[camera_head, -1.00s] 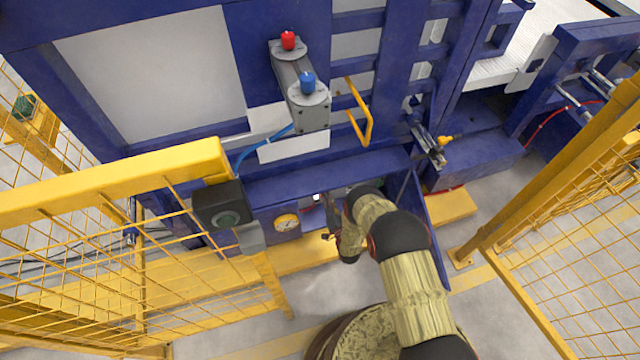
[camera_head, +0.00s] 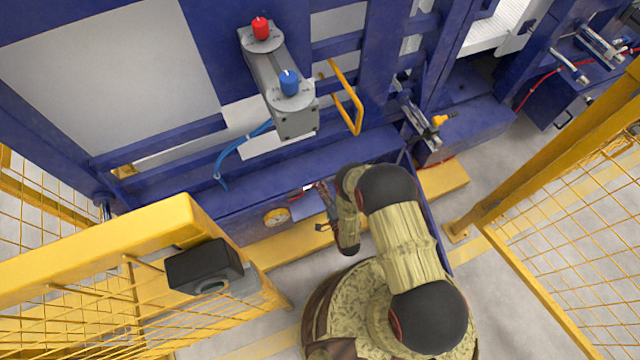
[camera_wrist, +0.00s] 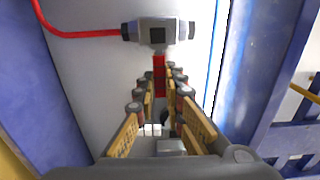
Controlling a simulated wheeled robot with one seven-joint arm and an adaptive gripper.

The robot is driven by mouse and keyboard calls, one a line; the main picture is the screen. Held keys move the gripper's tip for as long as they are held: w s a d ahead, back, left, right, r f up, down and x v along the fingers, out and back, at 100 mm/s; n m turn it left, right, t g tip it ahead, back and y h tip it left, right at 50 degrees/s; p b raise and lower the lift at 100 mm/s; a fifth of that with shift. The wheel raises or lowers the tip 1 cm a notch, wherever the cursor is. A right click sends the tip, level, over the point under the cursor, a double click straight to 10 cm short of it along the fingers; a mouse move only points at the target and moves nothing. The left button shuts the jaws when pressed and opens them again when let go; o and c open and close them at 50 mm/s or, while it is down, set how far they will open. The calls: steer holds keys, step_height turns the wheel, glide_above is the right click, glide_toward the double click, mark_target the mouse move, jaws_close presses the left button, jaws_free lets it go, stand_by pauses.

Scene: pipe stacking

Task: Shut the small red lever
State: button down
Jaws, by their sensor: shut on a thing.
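The small red lever (camera_wrist: 159,72) shows in the wrist view, hanging from the grey valve body (camera_wrist: 157,32) on a light panel. My gripper (camera_wrist: 162,82) has its two fingers close together on either side of the lever's lower part, shut on it. The lever points down the picture, towards my gripper. The lever cannot be made out there.
A red hose (camera_wrist: 80,33) runs to the valve's left end. A yellow fence (camera_head: 100,245) with a black box (camera_head: 205,267) stands at the left, another yellow fence (camera_head: 560,210) at the right. The blue machine frame (camera_head: 300,165) is close above my arm.

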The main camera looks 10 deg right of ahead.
steer(key=shift+f, duration=0.15)
stand_by(0.4)
steer(key=c, duration=1.9)
jaws_free()
steer(key=shift+o, duration=0.3)
